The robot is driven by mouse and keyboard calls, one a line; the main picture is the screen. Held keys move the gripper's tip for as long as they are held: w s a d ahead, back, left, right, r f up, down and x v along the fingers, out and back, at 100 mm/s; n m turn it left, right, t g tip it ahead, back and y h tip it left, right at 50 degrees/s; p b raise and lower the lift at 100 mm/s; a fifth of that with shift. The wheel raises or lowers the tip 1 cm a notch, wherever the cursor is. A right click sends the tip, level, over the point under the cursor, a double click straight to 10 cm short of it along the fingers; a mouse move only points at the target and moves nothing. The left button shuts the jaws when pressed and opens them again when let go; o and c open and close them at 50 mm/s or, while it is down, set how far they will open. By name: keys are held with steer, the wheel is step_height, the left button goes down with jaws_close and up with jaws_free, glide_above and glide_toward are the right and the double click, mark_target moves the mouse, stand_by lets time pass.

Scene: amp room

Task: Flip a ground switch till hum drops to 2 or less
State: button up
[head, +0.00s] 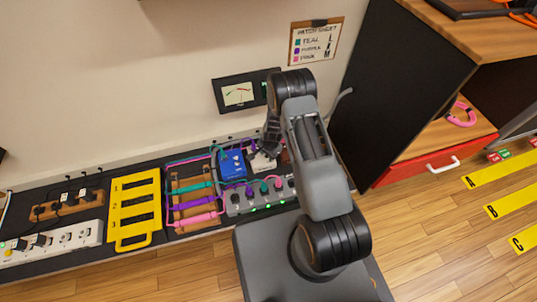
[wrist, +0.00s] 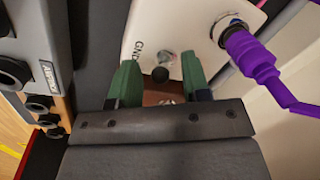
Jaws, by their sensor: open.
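A white box (wrist: 195,22) marked GND fills the top of the wrist view. Its small ground switch (wrist: 160,73), a dark knob near a silver nut, lies between the green fingertips of my gripper (wrist: 160,62). The jaws are open, one finger on each side; I cannot tell whether either touches the switch. In the head view the white box (head: 262,161) is partly hidden by my arm, right of a blue box (head: 232,165). A dial meter (head: 239,94) hangs on the wall above; its needle reading is too small to tell.
A purple plug (wrist: 245,48) sits in the white box, right of my gripper. Teal, purple and pink cables run around the grey jack strip (head: 262,196). A yellow rack (head: 135,207) and a white power strip (head: 50,243) stand left. A black cabinet (head: 395,85) stands right.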

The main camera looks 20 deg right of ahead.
jaws_close()
steer(key=r+p, duration=0.1)
steer(key=p, duration=0.2)
steer(key=shift+w+g, duration=0.2)
steer(key=shift+g, duration=0.2)
steer(key=shift+w+f+g+p, duration=0.1)
steer(key=shift+f+g+p, duration=0.1)
steer(key=shift+g+p, duration=0.25)
steer(key=shift+w+f+g+b, duration=0.1)
steer(key=shift+f+g+b, duration=0.15)
steer(key=shift+f+b, duration=0.2)
steer(key=shift+w+r+g+b, duration=0.1)
steer(key=shift+r+g+b, duration=0.15)
steer(key=shift+g+b, duration=0.15)
jaws_free()
